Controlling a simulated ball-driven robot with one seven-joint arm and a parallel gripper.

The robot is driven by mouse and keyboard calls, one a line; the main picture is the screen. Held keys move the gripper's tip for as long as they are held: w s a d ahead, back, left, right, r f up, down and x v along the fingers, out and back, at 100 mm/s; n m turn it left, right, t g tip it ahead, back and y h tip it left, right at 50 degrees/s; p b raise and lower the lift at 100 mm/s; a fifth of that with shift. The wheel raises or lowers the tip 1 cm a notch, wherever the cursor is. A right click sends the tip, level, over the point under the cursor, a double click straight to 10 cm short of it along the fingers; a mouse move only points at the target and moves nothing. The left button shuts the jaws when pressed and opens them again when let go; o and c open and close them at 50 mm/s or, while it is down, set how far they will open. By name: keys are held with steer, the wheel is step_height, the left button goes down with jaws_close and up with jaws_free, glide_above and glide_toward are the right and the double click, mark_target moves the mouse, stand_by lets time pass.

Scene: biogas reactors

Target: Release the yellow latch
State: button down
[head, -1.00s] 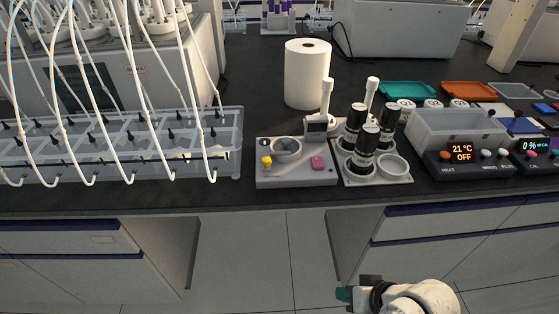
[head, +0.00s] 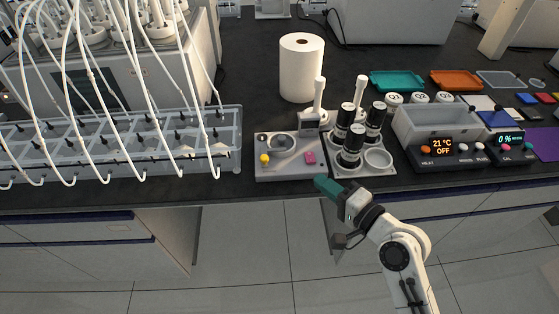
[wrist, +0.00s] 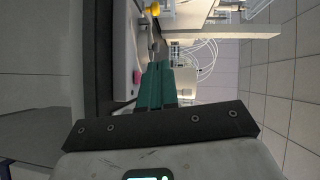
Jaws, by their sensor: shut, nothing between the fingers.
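The yellow latch (head: 264,158) is a small knob at the left front of a grey panel device (head: 285,172) on the dark bench. It also shows in the wrist view (wrist: 153,9) near the top edge. A pink button (head: 310,158) sits to its right on the same panel; the wrist view shows it too (wrist: 137,77). My gripper (head: 322,184) has green fingers, shut and empty, just off the panel's front right corner and pointing left. In the wrist view the closed fingers (wrist: 158,72) point up toward the panel's side. The gripper is apart from the latch.
A holder with several black-capped vials (head: 352,150) stands right of the panel. A clear rack with white tubes (head: 230,150) is close on the left. A paper roll (head: 301,70) stands behind. The floor space before the bench is free.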

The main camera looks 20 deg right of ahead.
steer(key=p+x, duration=0.1)
steer(key=x, duration=0.4)
steer(key=p+x, duration=0.1)
steer(key=x, duration=0.4)
steer(key=shift+w+a+r, duration=0.1)
steer(key=shift+a+r, duration=0.05)
steer(key=shift+r, duration=0.05)
steer(key=shift+w+a+f+p, duration=0.1)
steer(key=shift+w+a+p, duration=0.2)
steer(key=shift+a, duration=0.25)
steer(key=shift+w+a+f+p, duration=0.15)
steer(key=shift+a+p, duration=0.15)
steer(key=shift+a, duration=0.25)
steer(key=shift+w+a+f, duration=0.2)
steer(key=shift+w+a, duration=0.1)
steer(key=shift+a, duration=0.3)
